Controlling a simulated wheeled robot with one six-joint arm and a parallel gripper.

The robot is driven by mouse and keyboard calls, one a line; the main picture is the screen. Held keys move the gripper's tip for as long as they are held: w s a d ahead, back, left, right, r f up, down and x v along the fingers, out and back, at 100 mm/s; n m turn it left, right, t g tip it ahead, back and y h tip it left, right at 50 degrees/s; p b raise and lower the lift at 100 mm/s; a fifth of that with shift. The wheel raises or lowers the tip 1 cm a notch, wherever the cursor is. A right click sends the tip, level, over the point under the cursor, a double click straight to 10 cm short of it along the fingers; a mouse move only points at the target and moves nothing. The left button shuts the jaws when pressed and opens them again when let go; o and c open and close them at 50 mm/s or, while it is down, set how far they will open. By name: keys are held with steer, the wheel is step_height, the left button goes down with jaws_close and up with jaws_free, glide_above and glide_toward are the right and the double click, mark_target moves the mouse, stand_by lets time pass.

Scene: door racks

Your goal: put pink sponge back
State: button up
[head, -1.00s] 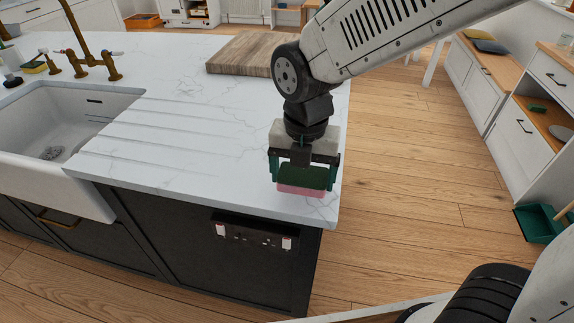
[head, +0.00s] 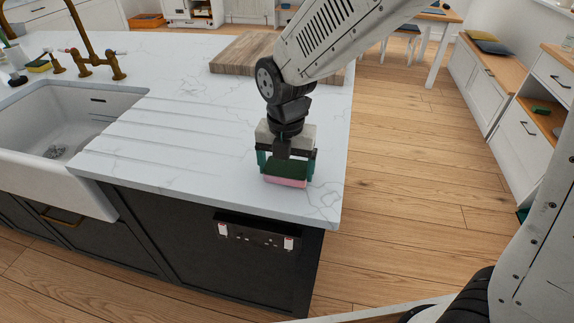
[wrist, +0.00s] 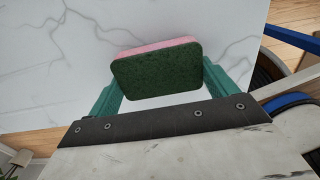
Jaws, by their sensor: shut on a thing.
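The pink sponge (head: 286,182) has a dark green scouring side and a pink side. My gripper (head: 287,168) is shut on it, with one green finger at each end. In the head view it is over the right part of the white marble counter (head: 190,140), near the front edge. In the wrist view the sponge (wrist: 157,70) shows its green face toward the camera, with a pink strip along the far edge. I cannot tell whether the sponge touches the counter.
A white sink (head: 60,135) with a brass tap (head: 95,55) is at the left. A yellow-green sponge (head: 39,66) lies behind it. A wooden board (head: 240,52) lies at the back of the counter. The counter's right edge drops to the wooden floor (head: 420,180).

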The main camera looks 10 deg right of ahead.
mark_target(286, 168)
steer(key=shift+f, duration=0.15)
steer(key=o, duration=0.8)
step_height(286, 168, up, 12)
steer(key=shift+s+d+r+m+t, duration=0.2)
steer(key=shift+s+d+r+m, duration=0.2)
steer(key=shift+s+d+m, duration=3.95)
steer(key=shift+s+d+r+m+t, duration=0.3)
steer(key=shift+s+d+m, duration=2.1)
steer(key=shift+m, duration=3.9)
steer(key=shift+s+d+r+m+t, duration=0.1)
steer(key=shift+s+d+r+m, duration=0.35)
steer(key=shift+s+d+m, duration=3.9)
